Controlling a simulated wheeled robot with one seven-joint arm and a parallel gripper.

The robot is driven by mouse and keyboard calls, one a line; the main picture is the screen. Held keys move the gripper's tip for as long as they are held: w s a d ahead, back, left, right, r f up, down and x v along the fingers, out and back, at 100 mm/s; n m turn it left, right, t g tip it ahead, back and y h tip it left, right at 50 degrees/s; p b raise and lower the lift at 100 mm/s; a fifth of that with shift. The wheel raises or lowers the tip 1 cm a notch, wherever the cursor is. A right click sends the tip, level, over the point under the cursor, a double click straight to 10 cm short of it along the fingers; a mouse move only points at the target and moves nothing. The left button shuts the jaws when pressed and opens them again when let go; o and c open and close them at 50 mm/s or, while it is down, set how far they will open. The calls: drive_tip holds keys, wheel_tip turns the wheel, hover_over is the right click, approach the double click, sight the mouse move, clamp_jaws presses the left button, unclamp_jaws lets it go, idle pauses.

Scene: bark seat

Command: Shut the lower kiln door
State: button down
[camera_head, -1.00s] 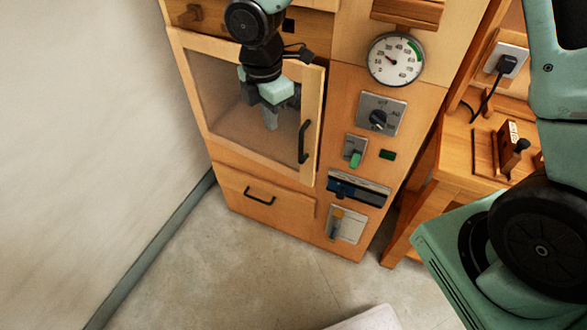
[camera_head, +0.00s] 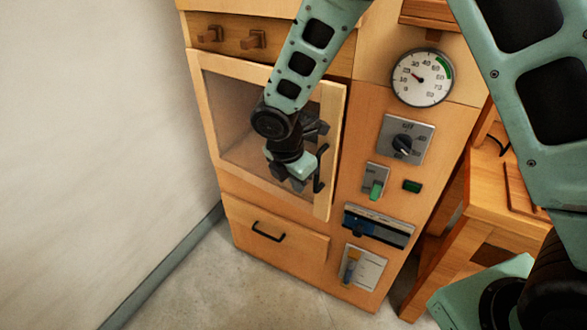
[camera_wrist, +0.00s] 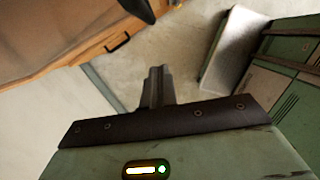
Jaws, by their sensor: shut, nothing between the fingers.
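The kiln door (camera_head: 335,110) has a pale wooden frame, a glass pane (camera_head: 228,110) and a black bar handle (camera_head: 321,168) on its right side. It looks close to the cabinet front; I cannot tell whether a small gap is left. My gripper (camera_head: 290,184) is shut and empty, in front of the door's lower right part, just left of the handle. My arm hides part of the pane. In the wrist view my closed fingers (camera_wrist: 157,88) point down over the floor, and a dark curved piece, probably the handle's end, shows at the top.
Below the door is a drawer front with a black handle (camera_head: 269,232). To the right are a round dial (camera_head: 422,78), a knob panel (camera_head: 405,140) and a green switch (camera_head: 376,188). A wooden bench (camera_head: 490,215) stands at the right, a wall (camera_head: 90,130) at the left. The floor is clear.

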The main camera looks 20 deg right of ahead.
drive_tip(key=shift+w+d+f+p, duration=0.15)
drive_tip(key=shift+w+d+f, duration=0.15)
drive_tip(key=shift+d, duration=0.35)
drive_tip(key=shift+w+d+f+p, duration=0.15)
drive_tip(key=shift+w+d, duration=0.25)
drive_tip(key=shift+d, duration=0.2)
drive_tip(key=shift+w+d+f+p, duration=0.1)
drive_tip(key=shift+w+d+f, duration=0.2)
drive_tip(key=shift+d, duration=0.35)
